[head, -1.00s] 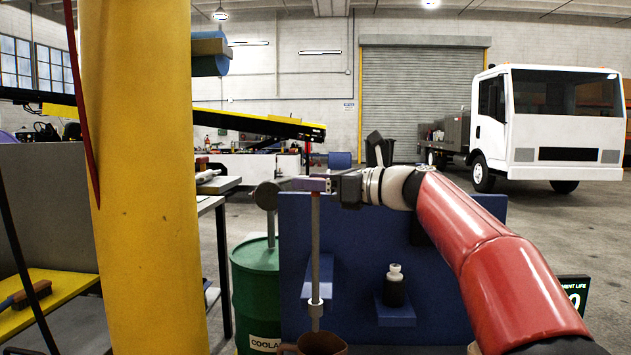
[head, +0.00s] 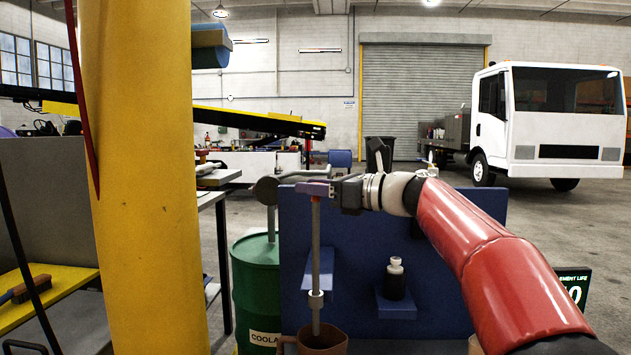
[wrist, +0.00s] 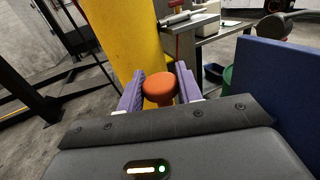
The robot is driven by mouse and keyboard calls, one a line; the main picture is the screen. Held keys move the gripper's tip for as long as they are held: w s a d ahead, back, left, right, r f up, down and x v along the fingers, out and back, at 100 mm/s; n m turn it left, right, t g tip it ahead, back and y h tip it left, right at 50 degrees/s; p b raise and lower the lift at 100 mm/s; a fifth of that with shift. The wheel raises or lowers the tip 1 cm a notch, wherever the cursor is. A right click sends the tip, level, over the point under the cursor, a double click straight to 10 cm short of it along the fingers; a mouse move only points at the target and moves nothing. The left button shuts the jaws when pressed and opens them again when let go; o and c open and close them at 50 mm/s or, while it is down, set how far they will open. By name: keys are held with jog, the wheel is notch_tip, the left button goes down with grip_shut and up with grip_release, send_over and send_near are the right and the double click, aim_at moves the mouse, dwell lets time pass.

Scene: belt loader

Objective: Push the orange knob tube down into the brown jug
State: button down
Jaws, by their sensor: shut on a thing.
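The orange knob (wrist: 159,87) sits between the purple fingers of my gripper (wrist: 160,90) in the wrist view, with a finger on each side. In the head view my gripper (head: 316,188) is shut on the top of the tube (head: 316,240), a thin grey upright rod with a pale collar low down. The brown jug (head: 333,346) stands below at the bottom edge, partly cut off. The tube's lower end reaches into the jug's mouth; how deep it goes inside is hidden.
A blue panel (head: 355,245) stands behind the tube, with a small dark bottle (head: 395,280) on a blue ledge. A green coolant drum (head: 256,290) is to the left. A yellow post (head: 145,180) blocks the left side.

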notch_tip(320, 180, down, 18)
jog(key=b, duration=0.8)
jog(key=shift+f+b, duration=0.25)
jog(key=shift+b, duration=0.1)
jog(key=c, duration=1)
grip_release()
jog(key=shift+d, duration=0.1)
send_near(316, 275)
jog(key=shift+w+a+f, duration=0.15)
jog(key=shift+w+a, duration=0.7)
jog(key=shift+a, duration=0.15)
